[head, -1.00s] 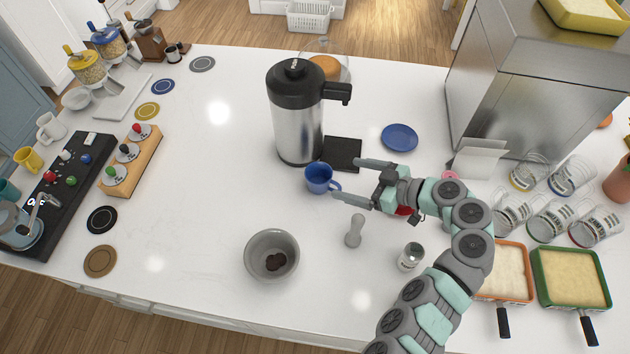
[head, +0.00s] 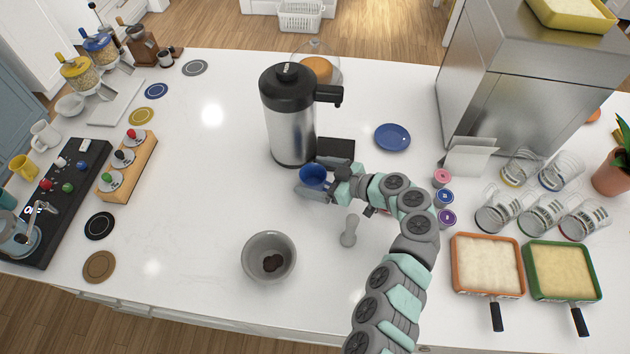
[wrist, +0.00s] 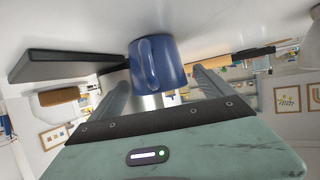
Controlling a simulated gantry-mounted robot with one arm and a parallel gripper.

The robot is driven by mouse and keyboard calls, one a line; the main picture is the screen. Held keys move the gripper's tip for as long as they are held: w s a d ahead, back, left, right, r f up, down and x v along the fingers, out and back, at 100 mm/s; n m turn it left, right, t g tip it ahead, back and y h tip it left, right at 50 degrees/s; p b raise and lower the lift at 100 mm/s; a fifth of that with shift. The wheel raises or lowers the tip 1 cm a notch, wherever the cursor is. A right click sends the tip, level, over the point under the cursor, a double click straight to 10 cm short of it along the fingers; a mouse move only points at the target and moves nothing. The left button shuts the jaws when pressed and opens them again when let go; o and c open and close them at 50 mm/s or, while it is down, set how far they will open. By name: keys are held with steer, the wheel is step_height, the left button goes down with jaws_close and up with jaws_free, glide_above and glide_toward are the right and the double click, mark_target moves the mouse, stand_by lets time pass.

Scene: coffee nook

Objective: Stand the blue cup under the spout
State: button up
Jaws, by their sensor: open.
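The blue cup (head: 313,177) stands upright on the white counter in front of the silver thermal dispenser (head: 292,130). The dispenser has a black top and a black spout (head: 329,94) that juts to the right. A black square drip mat (head: 336,149) lies below the spout, behind and to the right of the cup. My gripper (head: 312,179) is open, with its fingers on either side of the cup. In the wrist view the blue cup (wrist: 157,62) sits between the finger tips, handle towards the palm. I cannot tell whether either finger touches it.
A grey bowl (head: 268,258) with dark contents and a grey tamper-like tool (head: 349,230) stand in front. A blue saucer (head: 392,137) lies behind my arm. Coloured pods (head: 444,197), glass mugs and pans crowd the right.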

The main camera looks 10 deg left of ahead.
steer(key=shift+c, duration=0.2)
steer(key=c, duration=1.7)
steer(key=shift+r, duration=0.1)
